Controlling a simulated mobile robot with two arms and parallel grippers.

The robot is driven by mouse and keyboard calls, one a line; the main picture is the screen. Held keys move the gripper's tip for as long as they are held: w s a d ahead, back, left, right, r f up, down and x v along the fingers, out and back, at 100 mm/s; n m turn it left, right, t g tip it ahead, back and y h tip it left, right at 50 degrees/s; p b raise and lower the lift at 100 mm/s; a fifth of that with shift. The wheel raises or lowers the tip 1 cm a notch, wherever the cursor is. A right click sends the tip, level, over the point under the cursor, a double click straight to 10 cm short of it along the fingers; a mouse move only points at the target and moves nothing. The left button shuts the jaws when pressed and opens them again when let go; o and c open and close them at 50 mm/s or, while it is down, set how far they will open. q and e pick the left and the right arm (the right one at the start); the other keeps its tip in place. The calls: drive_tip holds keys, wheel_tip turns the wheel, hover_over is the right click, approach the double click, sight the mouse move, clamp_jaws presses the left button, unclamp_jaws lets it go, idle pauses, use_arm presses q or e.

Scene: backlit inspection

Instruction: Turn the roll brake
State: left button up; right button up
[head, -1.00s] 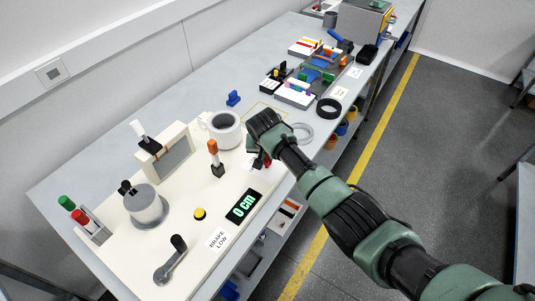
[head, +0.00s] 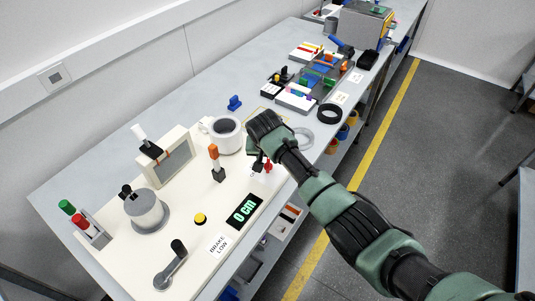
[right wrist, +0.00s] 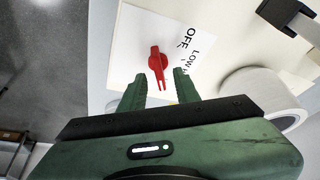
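The roll brake is a small red knob (right wrist: 158,62) on a white label marked OFF and LOW. My right gripper is open, and the fingers do not appear to touch the knob. In the head view, the red knob (head: 267,168) shows at the panel's right end beside my right gripper (head: 258,160), partly hidden. My left gripper is out of view.
The cream panel (head: 185,225) also carries a white roll (head: 226,135), an orange-topped lever (head: 214,158), a yellow button (head: 200,218), a crank (head: 172,266) and a display reading 0 cm (head: 244,211). A black ring (head: 330,113) and trays lie farther back.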

drive_tip(key=v, duration=0.6)
drive_tip(key=shift+b, duration=0.35)
drive_tip(key=shift+s, duration=0.15)
